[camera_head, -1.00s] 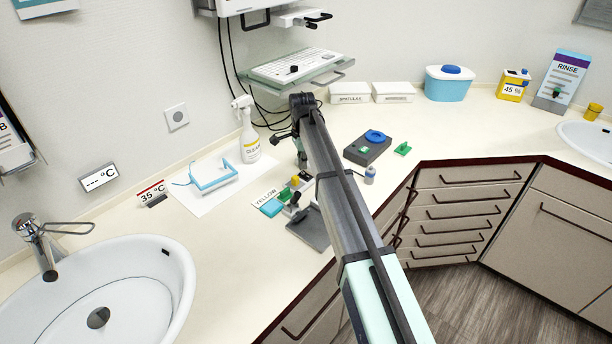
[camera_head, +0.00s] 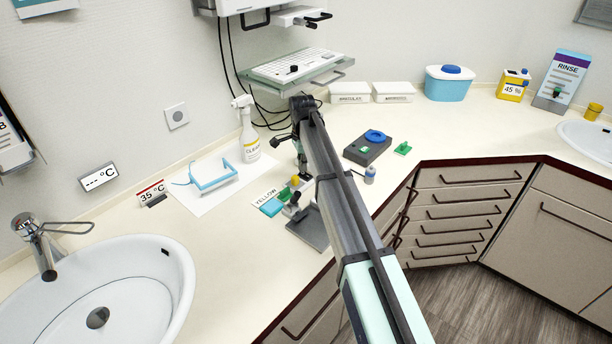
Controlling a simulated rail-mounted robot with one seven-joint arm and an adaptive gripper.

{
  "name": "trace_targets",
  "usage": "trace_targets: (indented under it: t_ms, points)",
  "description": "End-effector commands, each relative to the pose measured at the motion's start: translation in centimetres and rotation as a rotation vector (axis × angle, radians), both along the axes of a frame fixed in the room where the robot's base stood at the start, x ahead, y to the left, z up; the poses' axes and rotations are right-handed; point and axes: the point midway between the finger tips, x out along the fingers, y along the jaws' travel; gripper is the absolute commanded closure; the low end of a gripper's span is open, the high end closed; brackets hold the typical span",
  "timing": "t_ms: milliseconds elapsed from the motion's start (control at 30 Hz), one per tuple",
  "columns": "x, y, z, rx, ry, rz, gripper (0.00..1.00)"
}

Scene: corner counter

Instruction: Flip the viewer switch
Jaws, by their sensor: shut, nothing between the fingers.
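No part is labelled as the viewer switch, and I cannot tell for sure which one it is. A square plate with a dark centre (camera_head: 177,116) is on the back wall. A small lever-like part (camera_head: 292,207) stands by the dark grey plate (camera_head: 308,228) on the counter. My gripper (camera_head: 304,178) points down over the counter, near the small coloured blocks and behind that lever-like part. It is shut and holds nothing. My forearm hides part of it and the counter behind.
A spray bottle (camera_head: 249,130) and blue-framed glasses (camera_head: 212,176) on white paper lie left of my gripper. A keyboard shelf (camera_head: 296,69) juts out above. A dark box with a blue ring (camera_head: 368,147) is to the right. The back-right counter has free room.

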Motion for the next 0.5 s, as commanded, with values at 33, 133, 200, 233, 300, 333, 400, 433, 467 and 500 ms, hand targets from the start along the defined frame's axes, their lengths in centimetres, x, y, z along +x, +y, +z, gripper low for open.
trace_targets:
  t_ms: [33, 133, 200, 233, 300, 333, 400, 433, 467, 500]
  points:
    - [-0.01, 0.0, -0.1, 0.0, 0.0, 0.0, 1.0]
    - [0.0, 0.01, -0.24, 0.0, 0.0, 0.0, 1.0]
    - [0.0, 0.0, -0.33, 0.0, 0.0, 0.0, 1.0]
    - [0.0, 0.0, -0.37, 0.0, 0.0, 0.0, 1.0]
    - [0.0, 0.0, -0.46, 0.0, 0.0, 0.0, 1.0]
    - [0.0, 0.0, -0.51, 0.0, 0.0, 0.0, 1.0]
    - [0.0, 0.0, -0.6, 0.0, 0.0, 0.0, 1.0]
    - [0.0, 0.0, -0.64, 0.0, 0.0, 0.0, 1.0]
    - [0.0, 0.0, -0.68, 0.0, 0.0, 0.0, 1.0]
    - [0.0, 0.0, -0.74, 0.0, 0.0, 0.0, 1.0]
